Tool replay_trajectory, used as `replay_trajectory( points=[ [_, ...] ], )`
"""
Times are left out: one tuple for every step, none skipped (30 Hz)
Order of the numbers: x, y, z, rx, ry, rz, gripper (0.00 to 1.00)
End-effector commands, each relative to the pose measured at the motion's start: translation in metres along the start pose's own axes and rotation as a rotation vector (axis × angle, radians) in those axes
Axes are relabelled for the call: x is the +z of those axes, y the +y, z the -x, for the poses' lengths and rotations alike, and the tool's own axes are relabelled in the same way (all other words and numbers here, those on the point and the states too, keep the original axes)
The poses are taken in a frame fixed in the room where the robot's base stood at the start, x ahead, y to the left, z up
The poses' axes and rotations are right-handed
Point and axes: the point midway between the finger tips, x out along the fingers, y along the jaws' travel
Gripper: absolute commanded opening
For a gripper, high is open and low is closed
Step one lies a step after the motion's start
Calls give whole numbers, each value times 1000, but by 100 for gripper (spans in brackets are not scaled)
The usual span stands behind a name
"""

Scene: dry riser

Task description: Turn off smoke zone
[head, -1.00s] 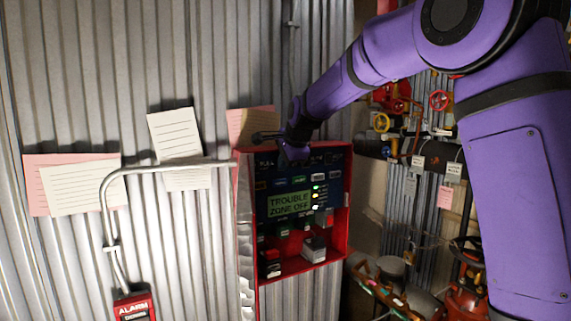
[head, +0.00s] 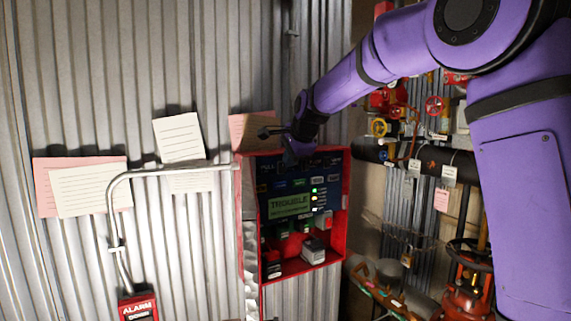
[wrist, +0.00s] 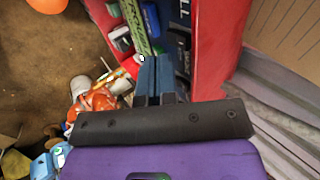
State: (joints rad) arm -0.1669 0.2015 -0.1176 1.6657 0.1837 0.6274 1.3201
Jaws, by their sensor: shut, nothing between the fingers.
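The red alarm panel box (head: 345,205) is on the corrugated wall, its dark face carrying rows of small coloured buttons and switches. Its green display (head: 292,205) reads "TROUBLE" on the top line; the lower line is too blurred to read. Small lights (head: 316,197) show right of the display. My gripper (head: 292,160) is at the top of the panel face and hides part of its upper labels. In the wrist view the shut, empty dark fingers (wrist: 155,75) point at the panel face, beside the green display (wrist: 135,28). I cannot tell whether they touch a button.
A metal conduit (head: 108,215) runs from the panel's left side down to a red alarm box (head: 138,306). Paper notes (head: 85,188) hang on the wall. Pipes, valves (head: 435,106) and a red cylinder (head: 465,290) stand at the right.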

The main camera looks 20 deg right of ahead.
Motion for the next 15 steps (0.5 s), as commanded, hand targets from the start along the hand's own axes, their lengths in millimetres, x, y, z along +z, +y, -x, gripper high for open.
replay_trajectory(
  points=[
    [-4,1,4,2,1,-1,0],
    [-3,1,10,2,0,0,0],
    [-2,1,17,2,0,0,0],
    [-2,1,22,2,0,0,0],
    [-2,1,27,3,-1,0,0],
    [-2,2,34,4,-1,0,0],
    [-2,1,39,4,-1,0,0],
    [-2,1,45,4,-1,0,0],
    [-2,2,52,5,-1,0,0],
    [-2,2,58,5,0,1,0],
    [-2,2,63,5,0,1,0],
    [-2,2,69,6,0,1,0],
    [-2,2,74,7,0,1,0],
    [-2,2,78,7,0,1,0],
    [-2,2,83,7,-1,0,0]
  ],
)
